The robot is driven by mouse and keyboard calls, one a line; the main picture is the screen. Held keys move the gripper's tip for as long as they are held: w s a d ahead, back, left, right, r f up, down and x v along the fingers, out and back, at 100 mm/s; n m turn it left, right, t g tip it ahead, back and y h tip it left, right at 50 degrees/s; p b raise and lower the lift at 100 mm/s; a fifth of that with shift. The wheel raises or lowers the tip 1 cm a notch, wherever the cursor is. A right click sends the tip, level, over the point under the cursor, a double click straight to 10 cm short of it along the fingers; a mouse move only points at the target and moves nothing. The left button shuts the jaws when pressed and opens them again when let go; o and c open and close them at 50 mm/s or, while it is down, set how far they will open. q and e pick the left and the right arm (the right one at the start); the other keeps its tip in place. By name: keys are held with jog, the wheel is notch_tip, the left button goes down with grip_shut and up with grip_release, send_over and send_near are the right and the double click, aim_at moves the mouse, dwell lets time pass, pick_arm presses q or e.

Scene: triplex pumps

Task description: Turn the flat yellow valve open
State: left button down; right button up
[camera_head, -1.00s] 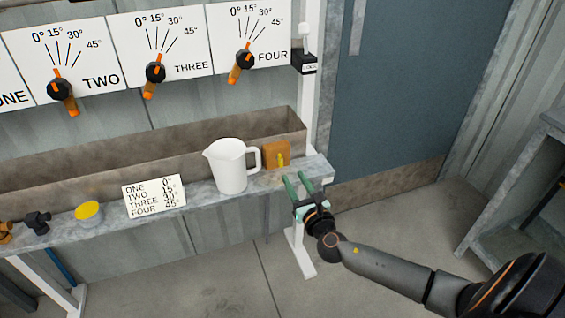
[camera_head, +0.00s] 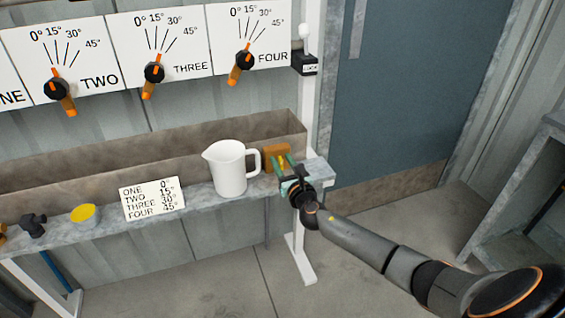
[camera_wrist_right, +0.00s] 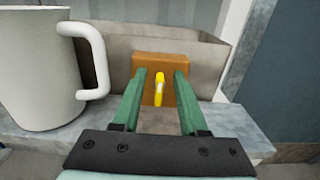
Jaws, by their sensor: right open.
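The flat yellow valve (camera_wrist_right: 159,89) stands upright on the front of an orange-brown block (camera_wrist_right: 180,66) in the right wrist view. In the head view the block (camera_head: 276,151) sits at the right end of the shelf and the valve (camera_head: 282,162) is partly hidden by my gripper. My right gripper (camera_head: 287,164) is open in front of the block. In the right wrist view its two green fingers (camera_wrist_right: 158,78) lie to the left and right of the valve, with visible gaps on both sides. Whether the fingertips touch the block I cannot tell. My left gripper is not in view.
A white jug (camera_head: 229,170) stands just left of the block, its handle (camera_wrist_right: 96,60) near my left finger. Dial panels (camera_head: 250,40) hang above. Floor space lies to the right.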

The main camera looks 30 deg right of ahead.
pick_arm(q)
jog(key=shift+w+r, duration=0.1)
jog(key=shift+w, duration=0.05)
pick_arm(e)
grip_shut()
